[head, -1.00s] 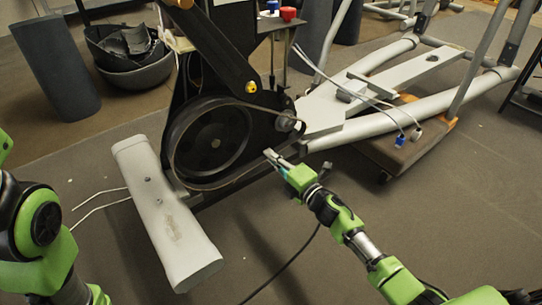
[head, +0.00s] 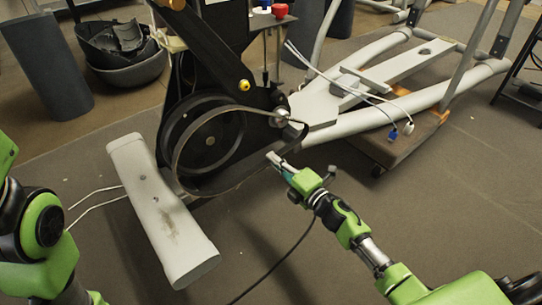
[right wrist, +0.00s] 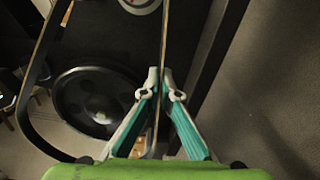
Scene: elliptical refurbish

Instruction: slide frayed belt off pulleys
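The frayed belt (head: 232,186) is a thin dark loop on the elliptical's black frame. In the head view it stands out in front of the large black pulley (head: 206,140), with its right end bowed near the small pulley (head: 281,117). My right gripper (head: 275,160) is at the belt's lower right. In the right wrist view, the right gripper's fingertips (right wrist: 161,84) are closed on the belt's edge-on strand, and the loop (right wrist: 24,108) stands apart from the large pulley (right wrist: 97,100) at left. Contact behind the belt is partly hidden. My left arm shows at left; its gripper is out of frame.
A white stabilizer foot (head: 165,215) lies left of the pulleys. A dark crank arm (head: 205,45) crosses above them. Loose cables (head: 365,92) run over the right frame, and a wooden dolly (head: 400,145) stands beneath it. The floor in front is mostly clear.

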